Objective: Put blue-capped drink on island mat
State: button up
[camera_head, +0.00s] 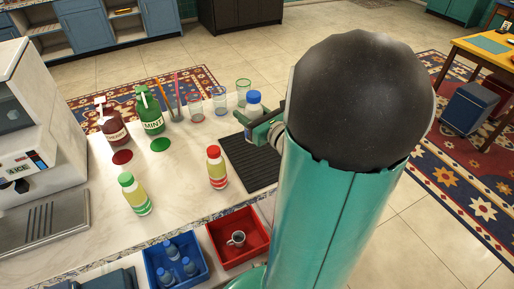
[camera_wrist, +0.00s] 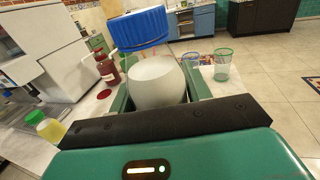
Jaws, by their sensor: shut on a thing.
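The blue-capped drink (camera_head: 253,103) is a white bottle with a blue cap. My gripper (camera_head: 265,130) is shut on it, over the far part of the dark ribbed mat (camera_head: 250,172) on the island. In the wrist view the blue-capped drink (camera_wrist: 157,82) stands between the fingers of my gripper (camera_wrist: 158,95), close to the camera and slightly tilted in the picture. The bottle's base is hidden, so I cannot tell whether it touches the mat. My arm covers the mat's right side.
A red-capped bottle (camera_head: 217,168) stands left of the mat, and a green-capped bottle (camera_head: 134,194) farther left. Glasses (camera_head: 219,100), a green MINT bottle (camera_head: 150,112) and a dark red bottle (camera_head: 114,127) stand behind. Blue (camera_head: 150,273) and red (camera_head: 262,262) bins are at the front.

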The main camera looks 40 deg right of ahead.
jog(key=shift+w+d+f, duration=1.25)
jog(key=shift+d+f, duration=0.8)
jog(key=shift+f, duration=0.1)
jog(key=shift+w+d+f, duration=1.2)
jog(key=shift+d+f, duration=0.85)
jog(key=shift+f, duration=0.15)
jog(key=shift+w+d+f, duration=1.25)
jog(key=shift+d+f, duration=0.8)
jog(key=shift+f, duration=0.1)
jog(key=shift+f, duration=0.15)
jog(key=o, duration=1.1)
jog(key=shift+o, duration=0.2)
